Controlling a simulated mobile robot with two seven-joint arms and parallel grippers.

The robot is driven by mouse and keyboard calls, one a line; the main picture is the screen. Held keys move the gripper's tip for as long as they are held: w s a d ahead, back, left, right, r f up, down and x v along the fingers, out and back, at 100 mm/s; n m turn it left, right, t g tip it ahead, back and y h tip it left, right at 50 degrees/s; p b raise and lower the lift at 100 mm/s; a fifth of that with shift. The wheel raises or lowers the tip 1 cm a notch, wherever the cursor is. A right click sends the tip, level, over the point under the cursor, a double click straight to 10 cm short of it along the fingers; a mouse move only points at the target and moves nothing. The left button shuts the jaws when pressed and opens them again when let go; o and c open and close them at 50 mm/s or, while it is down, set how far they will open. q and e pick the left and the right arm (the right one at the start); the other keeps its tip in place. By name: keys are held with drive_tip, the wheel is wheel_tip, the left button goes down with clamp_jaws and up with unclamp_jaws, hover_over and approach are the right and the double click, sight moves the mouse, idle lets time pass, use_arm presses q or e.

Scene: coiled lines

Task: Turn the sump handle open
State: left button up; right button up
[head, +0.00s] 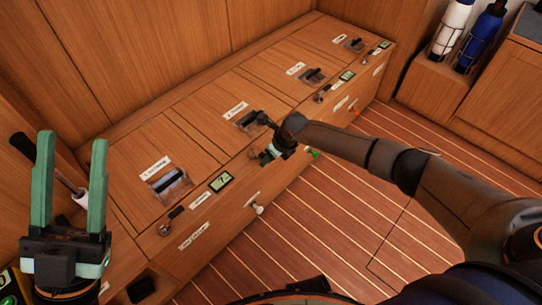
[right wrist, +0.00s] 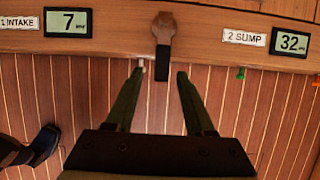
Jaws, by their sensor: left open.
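The sump handle shows in the right wrist view as a brown hub (right wrist: 163,27) with a black lever (right wrist: 162,66) pointing straight down. It is on the bench front, just left of the "2 SUMP" label (right wrist: 244,37). My right gripper (right wrist: 160,70) is open, with one finger on each side of the lever and visible gaps between. My left gripper (head: 73,139) is open and empty at the far left.
The wooden bench (head: 205,115) has several lidded hatches with recessed dark latches. The "1 INTAKE" label (right wrist: 18,22) and display (right wrist: 68,21) are left of the handle. A white knob (head: 257,208) and green knob (right wrist: 240,73) stick out below. Striped floor (head: 290,215) is clear.

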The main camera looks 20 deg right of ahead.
use_arm(q)
drive_tip(key=w+a+f+n+g+y+p, duration=0.1)
drive_tip(key=w+f+n+y+p, duration=0.4)
drive_tip(key=w+f+y, duration=0.1)
drive_tip(key=shift+w+a+f+n+g+y+p, duration=0.2)
drive_tip(key=shift+f+n+g+y+p, duration=0.25)
drive_tip(key=shift+y, duration=0.55)
use_arm(e)
drive_tip(key=v, duration=1.2)
drive_tip(key=shift+s+r, duration=0.15)
drive_tip(key=shift+r, duration=0.05)
